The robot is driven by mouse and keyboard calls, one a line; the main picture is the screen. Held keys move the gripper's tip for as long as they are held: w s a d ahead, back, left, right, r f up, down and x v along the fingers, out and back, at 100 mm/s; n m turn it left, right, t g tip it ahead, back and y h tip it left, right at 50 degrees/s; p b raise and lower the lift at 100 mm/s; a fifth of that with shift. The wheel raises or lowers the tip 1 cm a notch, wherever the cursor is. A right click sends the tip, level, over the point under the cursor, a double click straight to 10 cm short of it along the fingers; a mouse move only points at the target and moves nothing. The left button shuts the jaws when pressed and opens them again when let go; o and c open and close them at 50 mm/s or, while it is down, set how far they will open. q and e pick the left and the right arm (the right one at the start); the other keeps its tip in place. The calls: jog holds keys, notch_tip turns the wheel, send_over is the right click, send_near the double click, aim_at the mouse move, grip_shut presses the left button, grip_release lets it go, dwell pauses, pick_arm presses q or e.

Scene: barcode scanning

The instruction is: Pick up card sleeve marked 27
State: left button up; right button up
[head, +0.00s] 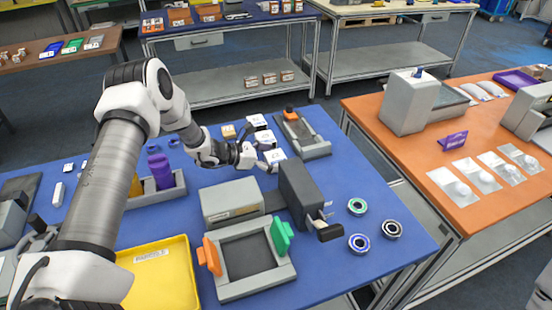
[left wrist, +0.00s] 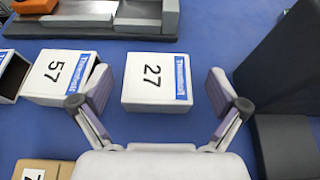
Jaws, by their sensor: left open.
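The card sleeve marked 27 (left wrist: 157,84) is a white box with a blue edge strip, lying on the blue table in the left wrist view. In the head view it appears to be the nearest of the white sleeves (head: 276,155). My left gripper (head: 258,156) is open, and in the left wrist view its fingers (left wrist: 158,98) frame sleeve 27 from left and right with gaps. No contact shows. The sleeve marked 57 (left wrist: 60,77) lies close beside the left finger. My right gripper is not in view.
A third white sleeve (left wrist: 12,72) lies left of sleeve 57, and a brown box (left wrist: 42,170) is nearer. A dark block (left wrist: 285,75) stands right of the gripper; it is the dark grey device (head: 302,188) in the head view. A grey-orange fixture (head: 302,134) lies behind the sleeves.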

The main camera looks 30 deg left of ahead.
aim_at(277, 156)
pick_arm(q)
jog(key=x, duration=0.3)
jog(key=shift+r+p, duration=0.15)
jog(key=shift+p, duration=0.25)
jog(key=shift+w+f, duration=0.3)
jog(key=shift+w, duration=0.05)
jog(key=shift+s+d+r, duration=0.1)
jog(key=c, duration=0.8)
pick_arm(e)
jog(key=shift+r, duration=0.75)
pick_arm(q)
jog(key=shift+r, duration=0.1)
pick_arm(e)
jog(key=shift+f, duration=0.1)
